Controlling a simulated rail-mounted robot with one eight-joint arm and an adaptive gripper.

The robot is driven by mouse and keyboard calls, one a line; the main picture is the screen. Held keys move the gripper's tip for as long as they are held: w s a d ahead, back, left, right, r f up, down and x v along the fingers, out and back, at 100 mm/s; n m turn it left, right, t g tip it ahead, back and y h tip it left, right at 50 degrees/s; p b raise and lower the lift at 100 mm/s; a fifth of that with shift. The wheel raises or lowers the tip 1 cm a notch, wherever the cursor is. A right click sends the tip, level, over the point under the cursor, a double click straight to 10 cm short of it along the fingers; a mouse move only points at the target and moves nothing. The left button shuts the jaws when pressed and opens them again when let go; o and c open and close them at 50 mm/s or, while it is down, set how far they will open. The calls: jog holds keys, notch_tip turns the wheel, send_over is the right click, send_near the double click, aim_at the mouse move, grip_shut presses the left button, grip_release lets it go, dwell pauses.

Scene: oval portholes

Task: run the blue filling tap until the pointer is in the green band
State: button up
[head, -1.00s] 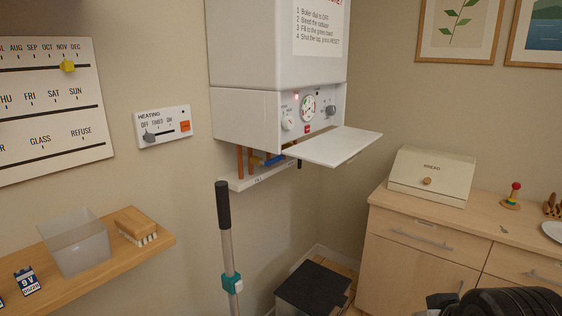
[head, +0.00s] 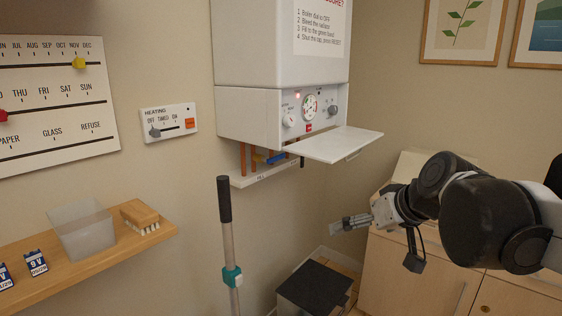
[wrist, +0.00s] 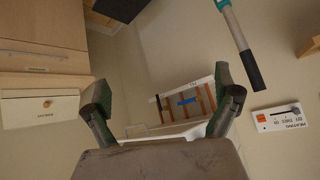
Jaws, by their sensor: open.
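The white boiler (head: 280,118) hangs on the wall with its front flap (head: 335,144) folded down. Its round pressure gauge (head: 309,106) sits between two knobs; the pointer is too small to read against the green band. The blue tap (head: 276,158) is under the boiler, among copper pipes above a white ledge. It also shows in the wrist view (wrist: 187,101), beyond my fingers. My gripper (head: 345,224) is open and empty, to the right of and below the tap and well apart from it. Its spread fingers show in the wrist view (wrist: 160,95).
A grey pole with a black grip (head: 225,215) stands in front of the wall, left of the tap. A dark-topped box (head: 314,288) is on the floor below. A wooden cabinet (head: 415,270) is behind my arm. The heating panel (head: 168,121) is on the left wall.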

jog(key=w+a+f+n+t+y+b, duration=0.1)
jog(key=w+f+n+t+y, duration=0.15)
jog(key=w, duration=1.55)
jog(key=w+a+f+n+t+y+b, duration=0.1)
jog(key=w+a+n+y+b, duration=0.2)
jog(key=w, duration=1.6)
jog(key=n+y, duration=0.2)
jog(key=y, duration=0.3)
send_near(278, 158)
jog(key=x, duration=0.4)
jog(key=shift+g, duration=0.35)
jog(key=shift+b+x, duration=0.3)
jog(key=shift+x, duration=3)
jog(key=shift+r, duration=0.1)
jog(key=shift+c, duration=0.4)
